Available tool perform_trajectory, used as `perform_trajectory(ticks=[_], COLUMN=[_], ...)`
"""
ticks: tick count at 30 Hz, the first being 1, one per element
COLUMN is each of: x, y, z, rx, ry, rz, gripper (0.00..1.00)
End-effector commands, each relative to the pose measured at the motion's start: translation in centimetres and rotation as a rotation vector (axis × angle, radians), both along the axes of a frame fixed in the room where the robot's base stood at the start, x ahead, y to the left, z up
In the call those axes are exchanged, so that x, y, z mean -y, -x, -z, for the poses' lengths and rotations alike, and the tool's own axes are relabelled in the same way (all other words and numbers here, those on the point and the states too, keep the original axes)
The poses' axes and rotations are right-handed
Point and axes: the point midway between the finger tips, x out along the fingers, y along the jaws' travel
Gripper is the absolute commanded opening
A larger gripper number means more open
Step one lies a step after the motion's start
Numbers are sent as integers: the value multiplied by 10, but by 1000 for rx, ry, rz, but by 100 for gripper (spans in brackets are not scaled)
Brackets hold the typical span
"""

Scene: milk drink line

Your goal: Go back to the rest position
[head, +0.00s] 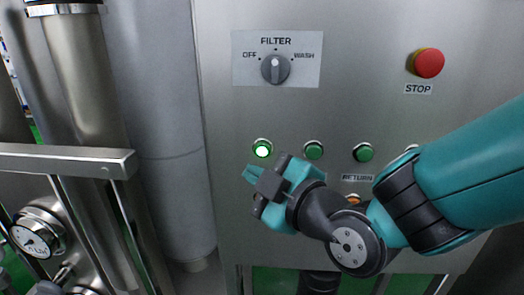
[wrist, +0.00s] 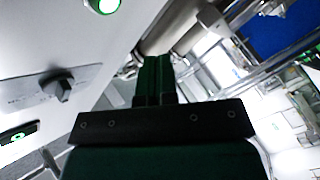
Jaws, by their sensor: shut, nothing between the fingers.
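My gripper (head: 249,174) is in front of the steel control panel (head: 365,105) in the head view, just below the lit green button. In the wrist view its fingers (wrist: 154,78) are together with nothing between them. The gripper appears apart from the panel's controls. My arm comes in from the right and covers part of the panel's lower right.
The panel carries a filter knob (head: 275,68), a red stop button (head: 428,63), a lit green button (head: 262,149) and unlit green buttons (head: 313,150). At left are a steel rail (head: 65,160), a pressure gauge (head: 32,241) and thick vertical pipes (head: 165,120).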

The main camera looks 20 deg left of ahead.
Motion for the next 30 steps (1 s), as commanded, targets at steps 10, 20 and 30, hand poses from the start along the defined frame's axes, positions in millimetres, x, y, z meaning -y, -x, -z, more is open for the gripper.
perform_trajectory(ticks=[10,20,30], x=[1,94,242], y=[-1,-2,86], z=[0,13,39], rx=[-8,-571,-1369], ry=[2,123,289], rz=[1,120,526], gripper=[0,0,0])
